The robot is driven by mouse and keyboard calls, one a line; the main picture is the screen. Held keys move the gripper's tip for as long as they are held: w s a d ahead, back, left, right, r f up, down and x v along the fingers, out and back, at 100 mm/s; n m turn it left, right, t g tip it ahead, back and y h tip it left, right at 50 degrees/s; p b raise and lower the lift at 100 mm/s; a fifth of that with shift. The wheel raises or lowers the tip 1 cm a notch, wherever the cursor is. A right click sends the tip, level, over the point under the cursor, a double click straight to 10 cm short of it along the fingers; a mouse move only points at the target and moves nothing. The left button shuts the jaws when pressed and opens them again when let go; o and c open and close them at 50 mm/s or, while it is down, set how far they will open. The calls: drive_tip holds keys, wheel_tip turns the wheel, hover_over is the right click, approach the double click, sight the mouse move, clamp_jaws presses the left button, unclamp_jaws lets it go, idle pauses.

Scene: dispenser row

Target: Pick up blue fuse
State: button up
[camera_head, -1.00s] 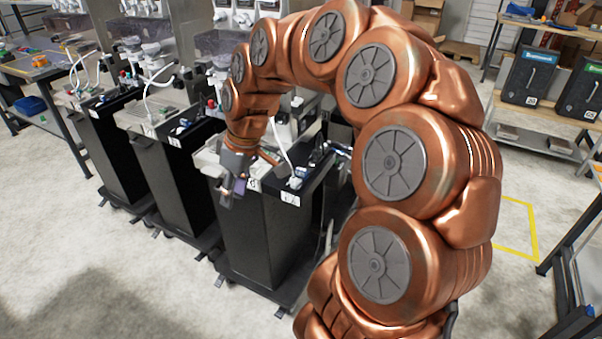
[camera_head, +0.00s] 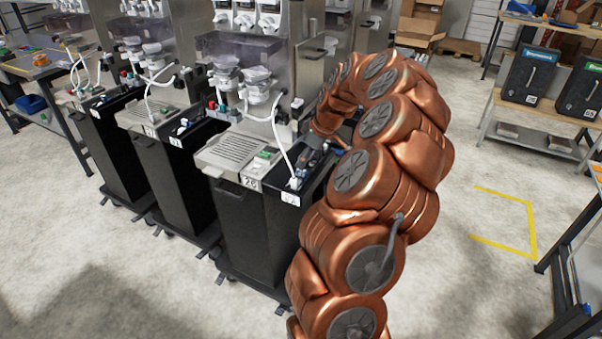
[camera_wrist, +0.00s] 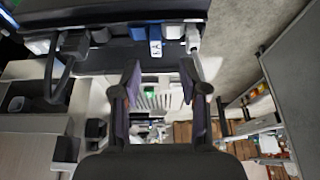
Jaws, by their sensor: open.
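A small blue piece with white marks (camera_wrist: 155,42), which looks like the blue fuse, sits at the dark panel edge in the upper middle of the wrist view. My gripper (camera_wrist: 160,82) is open and empty there. Its two purple-grey fingers stand apart, below the blue piece in the picture, and do not touch it. In the head view, my gripper (camera_head: 313,158) is over the right side of the nearest dispenser (camera_head: 245,215), partly hidden by my copper arm. I cannot make out the fuse clearly there.
A grey connector with a cable (camera_wrist: 72,45) and a white plug (camera_wrist: 193,38) flank the blue piece. A white hose (camera_head: 277,135) hangs in front of the dispenser. More dispensers stand to the left. The floor at right, with a yellow marking (camera_head: 503,250), is clear.

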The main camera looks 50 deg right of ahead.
sight(301, 175)
drive_tip(key=shift+s+d+p+x, duration=0.15)
drive_tip(key=shift+p+x, duration=0.6)
drive_tip(key=shift+x, duration=0.55)
drive_tip(key=shift+s+d+p+x, duration=0.1)
drive_tip(key=shift+p+x, duration=0.6)
drive_tip(key=shift+x, duration=0.55)
drive_tip(key=shift+f, duration=0.15)
drive_tip(key=shift+c, duration=0.4)
clamp_jaws()
